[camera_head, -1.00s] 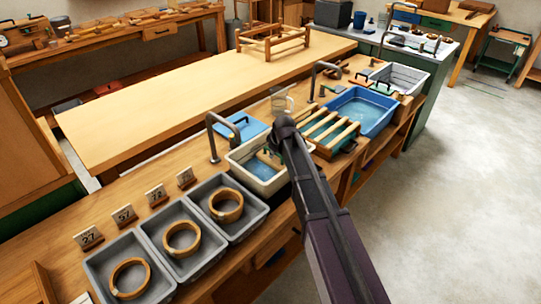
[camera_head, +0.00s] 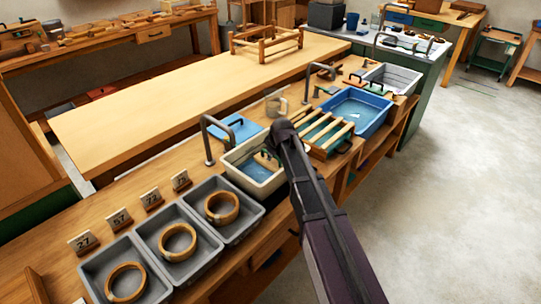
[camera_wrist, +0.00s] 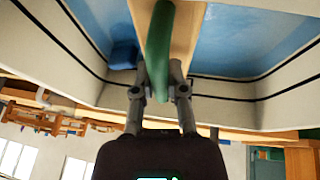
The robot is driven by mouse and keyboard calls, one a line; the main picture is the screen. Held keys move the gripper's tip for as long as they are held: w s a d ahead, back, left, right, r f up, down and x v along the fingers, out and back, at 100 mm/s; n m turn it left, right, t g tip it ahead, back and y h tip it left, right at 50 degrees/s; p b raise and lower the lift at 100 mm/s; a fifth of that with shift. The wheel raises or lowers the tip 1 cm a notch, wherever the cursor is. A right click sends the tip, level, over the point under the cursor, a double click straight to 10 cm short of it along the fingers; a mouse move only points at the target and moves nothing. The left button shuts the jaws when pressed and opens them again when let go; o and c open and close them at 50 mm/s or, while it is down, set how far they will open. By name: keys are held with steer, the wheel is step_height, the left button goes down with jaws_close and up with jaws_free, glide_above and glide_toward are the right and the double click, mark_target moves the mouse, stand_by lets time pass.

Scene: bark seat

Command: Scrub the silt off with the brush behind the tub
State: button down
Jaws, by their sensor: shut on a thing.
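My gripper (camera_wrist: 163,82) is shut on the green handle (camera_wrist: 166,35) of a flat wooden tool (camera_wrist: 188,28). In the head view, part of this tool (camera_head: 266,160) shows inside the cream tub (camera_head: 241,180), over blue water. My arm hides its right side and most of my gripper. I cannot see its underside, bristles or silt. In the wrist view, the cream tub walls (camera_wrist: 70,50) surround the tool, and a small blue thing (camera_wrist: 123,54) lies beside it. Behind the tub, a blue flat thing with a dark handle (camera_head: 238,129) lies on the bench.
A curved tap (camera_head: 207,145) stands at the tub's back left. Several grey trays (camera_head: 165,222) with wooden rings and number cards are at left. A slatted rack (camera_head: 325,132), a blue tub (camera_head: 375,112) and a clear jug (camera_head: 276,101) stand nearby.

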steer(key=shift+s, duration=0.15)
steer(key=shift+s+a, duration=0.7)
steer(key=shift+s, duration=0.25)
steer(key=shift+s+a, duration=0.35)
steer(key=shift+a, duration=0.05)
steer(key=shift+a, duration=0.1)
steer(key=shift+s+a+f, duration=0.1)
steer(key=shift+s+a, duration=0.95)
steer(key=shift+s, duration=0.3)
steer(key=shift+s, duration=0.1)
steer(key=shift+s+a, duration=1.15)
steer(key=shift+s, duration=0.1)
